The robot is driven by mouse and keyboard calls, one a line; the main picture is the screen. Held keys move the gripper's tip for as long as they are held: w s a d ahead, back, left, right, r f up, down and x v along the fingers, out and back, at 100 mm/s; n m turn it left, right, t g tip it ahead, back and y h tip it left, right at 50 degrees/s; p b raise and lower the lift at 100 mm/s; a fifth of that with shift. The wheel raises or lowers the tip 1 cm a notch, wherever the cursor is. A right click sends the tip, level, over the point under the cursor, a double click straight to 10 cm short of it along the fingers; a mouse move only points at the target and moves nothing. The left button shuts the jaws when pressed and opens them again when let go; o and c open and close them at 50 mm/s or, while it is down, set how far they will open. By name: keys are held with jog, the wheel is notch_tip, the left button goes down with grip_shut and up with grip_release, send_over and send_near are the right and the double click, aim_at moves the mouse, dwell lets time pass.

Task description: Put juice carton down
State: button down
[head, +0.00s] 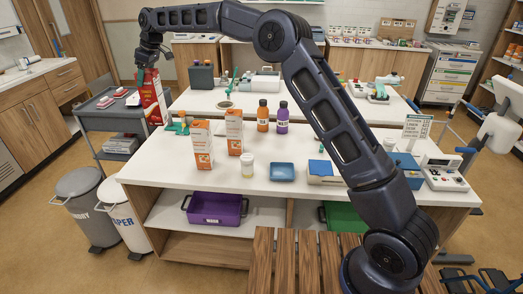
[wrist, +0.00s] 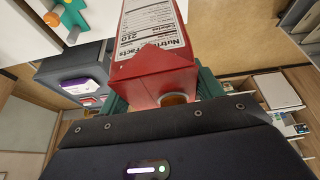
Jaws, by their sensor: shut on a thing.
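The red juice carton (head: 152,98) is held by my gripper (head: 146,76) at the far left of the head view, between the grey cart and the white table's left end. In the wrist view the carton (wrist: 155,65) shows a white nutrition label and a brownish cap close to the palm. The green fingers of my gripper (wrist: 163,92) are shut on its two sides. The carton looks roughly upright. Its lower end is hard to make out, and I cannot tell whether it touches a surface.
The grey cart (head: 98,120) holds several small items. The white table (head: 170,165) bears two orange-and-white cartons (head: 201,145), an orange bottle (head: 263,115), a purple bottle (head: 282,117), a white-lidded jar (head: 247,165) and a blue tray (head: 281,172). Two bins (head: 82,205) stand at lower left.

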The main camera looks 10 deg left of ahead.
aim_at(149, 70)
notch_tip(149, 70, up, 3)
jog(key=shift+r, duration=0.15)
jog(key=shift+w+d+r, duration=0.25)
jog(key=shift+w+d, duration=0.55)
jog(key=shift+d, duration=0.25)
jog(key=w+d+r+m+t, duration=0.1)
jog(key=w+d+m, duration=0.3)
jog(key=d, duration=0.7)
jog(key=w+d+r+m+t, duration=0.1)
jog(key=w+d, duration=0.5)
jog(key=d, duration=0.6)
jog(key=d+f+m+t+h, duration=0.1)
jog(key=d+m, duration=0.1)
jog(key=d, duration=0.9)
jog(key=d+f+m+t, duration=0.1)
jog(key=d+f+m, duration=0.15)
jog(key=d, duration=0.75)
notch_tip(149, 70, down, 24)
jog(key=shift+w, duration=0.45)
jog(key=shift+f, duration=0.15)
jog(key=shift+c, duration=1.4)
grip_release()
jog(key=shift+d, duration=0.1)
